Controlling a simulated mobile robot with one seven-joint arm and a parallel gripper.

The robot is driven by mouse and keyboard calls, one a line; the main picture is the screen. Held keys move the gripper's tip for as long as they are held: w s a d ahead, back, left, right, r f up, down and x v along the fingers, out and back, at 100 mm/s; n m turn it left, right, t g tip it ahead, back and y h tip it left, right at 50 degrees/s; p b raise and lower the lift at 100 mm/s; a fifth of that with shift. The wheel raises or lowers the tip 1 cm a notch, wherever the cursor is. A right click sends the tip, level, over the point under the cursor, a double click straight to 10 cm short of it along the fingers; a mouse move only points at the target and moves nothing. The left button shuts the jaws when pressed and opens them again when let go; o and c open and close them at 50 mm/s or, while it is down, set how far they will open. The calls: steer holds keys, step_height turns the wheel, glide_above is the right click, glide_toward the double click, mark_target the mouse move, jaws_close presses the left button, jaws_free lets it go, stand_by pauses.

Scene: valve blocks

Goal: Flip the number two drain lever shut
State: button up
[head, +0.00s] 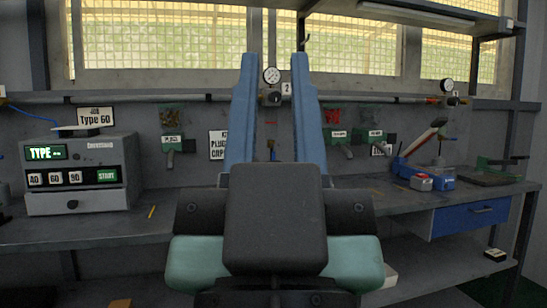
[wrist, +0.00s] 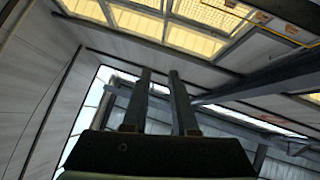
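The number 2 tag (head: 286,88) is on the back wall pipe in the head view, beside a round white gauge (head: 271,75). A small dark valve body (head: 271,98) sits just below the gauge. A thin vertical fitting with a blue part (head: 272,148) hangs lower, partly hidden by my gripper's dark housing. I cannot clearly make out the drain lever or its position. My gripper (head: 274,62) is open and empty in the foreground; its two long blue fingers frame the gauge and tag. The wrist view shows the fingers (wrist: 160,74) apart, pointing toward the roof.
A grey control box (head: 82,175) stands on the bench at left. A second gauge (head: 446,85) is on the pipe at right.

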step_height(320, 180, up, 28)
steer(key=p, duration=2.8)
steer(key=shift+r, duration=0.15)
jaws_close()
steer(key=shift+w, duration=0.1)
